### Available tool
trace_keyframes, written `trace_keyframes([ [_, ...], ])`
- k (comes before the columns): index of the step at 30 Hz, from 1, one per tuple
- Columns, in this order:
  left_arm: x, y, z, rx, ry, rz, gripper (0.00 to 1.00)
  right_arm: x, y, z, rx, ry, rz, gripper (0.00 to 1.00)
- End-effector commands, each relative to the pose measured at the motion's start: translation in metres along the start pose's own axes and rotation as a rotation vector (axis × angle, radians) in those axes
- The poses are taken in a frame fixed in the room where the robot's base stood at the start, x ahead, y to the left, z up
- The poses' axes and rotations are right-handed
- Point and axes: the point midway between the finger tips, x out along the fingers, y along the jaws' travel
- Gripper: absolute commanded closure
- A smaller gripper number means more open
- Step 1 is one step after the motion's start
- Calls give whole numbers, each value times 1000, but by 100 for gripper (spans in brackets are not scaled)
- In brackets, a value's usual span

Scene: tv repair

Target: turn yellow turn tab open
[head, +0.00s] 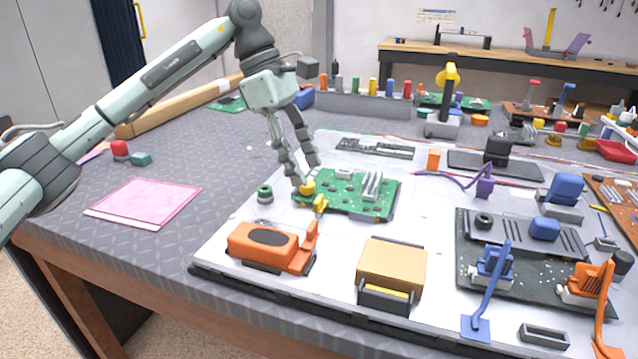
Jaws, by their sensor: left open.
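A small yellow turn tab (307,188) sits at the left edge of the green circuit board (345,203), on the white panel. Another small yellow piece (320,205) stands just in front of it. My left gripper (305,177) reaches down from above, its fingers apart. Its fingertips are right at the rear yellow tab, one on the left and one behind it to the right. I cannot tell whether they touch it. The fingers partly cover the tab. My right gripper is not in view.
A green ring-topped knob (265,192) stands close to the left. An orange block (265,247) and a tan box (391,270) lie in front. A heatsink (371,186) rises on the board. A pink sheet (144,203) lies on the grey mat at left.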

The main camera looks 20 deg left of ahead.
Motion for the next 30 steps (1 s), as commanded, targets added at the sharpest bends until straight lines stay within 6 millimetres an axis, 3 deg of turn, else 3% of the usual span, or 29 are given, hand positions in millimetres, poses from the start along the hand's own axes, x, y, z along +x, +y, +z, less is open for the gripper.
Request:
trace_keyframes([
  [9, 49, -1, 0, -1, -1, -3, 52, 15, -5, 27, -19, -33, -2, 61],
  [21, 59, 0, 0, -1, -2, 0, 52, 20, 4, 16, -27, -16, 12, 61],
  [30, 59, 0, 0, -1, -2, 0, 88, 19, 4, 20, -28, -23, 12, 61],
])
